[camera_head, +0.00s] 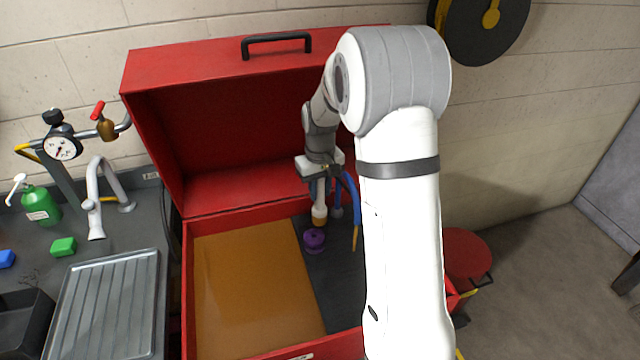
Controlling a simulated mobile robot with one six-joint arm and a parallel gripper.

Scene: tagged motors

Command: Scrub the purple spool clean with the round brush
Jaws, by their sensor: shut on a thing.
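The purple spool (314,241) stands on the dark floor of an open red parts washer, just right of its tan panel. My gripper (320,184) is above and slightly behind the spool and points down. It is shut on the round brush (319,214), which has a pale body and an orange-brown lower end. The brush's lower end is close above and behind the spool in the picture; I cannot tell whether they touch. The fingertips are small and partly hidden.
A blue hose with a yellow tip (354,225) hangs right of the brush. The red washer's lid (200,75) stands open behind. At left are a ribbed tray (105,305), a grey tap (95,200), a green bottle (40,205) and a green block (63,246). The tan panel (250,290) is bare.

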